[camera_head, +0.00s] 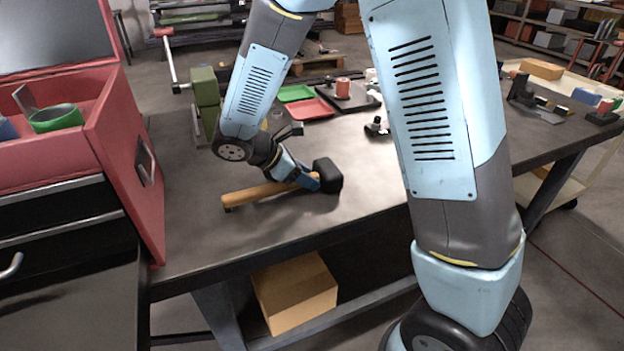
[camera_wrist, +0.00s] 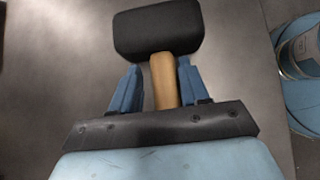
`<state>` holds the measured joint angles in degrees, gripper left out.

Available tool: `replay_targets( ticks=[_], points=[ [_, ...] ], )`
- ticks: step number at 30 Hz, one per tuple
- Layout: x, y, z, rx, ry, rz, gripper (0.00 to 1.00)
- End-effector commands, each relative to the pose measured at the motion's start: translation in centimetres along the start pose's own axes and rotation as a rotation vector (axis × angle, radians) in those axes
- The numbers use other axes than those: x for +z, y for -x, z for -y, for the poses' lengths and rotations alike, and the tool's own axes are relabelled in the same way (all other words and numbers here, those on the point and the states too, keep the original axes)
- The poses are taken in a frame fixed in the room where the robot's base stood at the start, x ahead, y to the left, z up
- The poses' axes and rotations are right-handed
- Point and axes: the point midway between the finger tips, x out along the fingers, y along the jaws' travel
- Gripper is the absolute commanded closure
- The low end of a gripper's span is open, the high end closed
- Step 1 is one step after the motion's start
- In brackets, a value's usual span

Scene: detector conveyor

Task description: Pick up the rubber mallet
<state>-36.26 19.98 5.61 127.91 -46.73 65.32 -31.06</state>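The rubber mallet has a black head and a tan wooden handle. In the head view the mallet (camera_head: 257,191) lies on the grey workbench, its head to the right and its handle pointing left. My gripper (camera_head: 310,183) is down at the mallet, at the handle close to the head. In the wrist view my gripper (camera_wrist: 157,85) has its two blue fingers apart, one on each side of the mallet's handle (camera_wrist: 164,80). A gap shows between each finger and the handle. The mallet's head (camera_wrist: 157,30) is just beyond the fingertips. The handle's far end is hidden behind the gripper body there.
A red toolbox (camera_head: 125,150) stands at the workbench's left. Behind the mallet are a green machine (camera_head: 206,100), a red tray (camera_head: 311,109), a green tray (camera_head: 296,93) and a dark tray holding a red cylinder (camera_head: 342,88). The bench (camera_head: 270,228) in front of the mallet is clear.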

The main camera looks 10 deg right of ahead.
Motion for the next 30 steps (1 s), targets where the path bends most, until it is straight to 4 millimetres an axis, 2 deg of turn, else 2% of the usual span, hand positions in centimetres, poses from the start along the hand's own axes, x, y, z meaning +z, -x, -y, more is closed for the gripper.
replay_targets(
  ticks=[2,14,30],
  points=[
    [0.01,0.00,0.00,0.000,0.000,0.000,0.63],
    [0.02,-0.01,-0.01,0.000,-0.001,0.000,1.00],
    [0.58,0.54,-0.06,0.001,-0.003,-0.001,1.00]
  ],
)
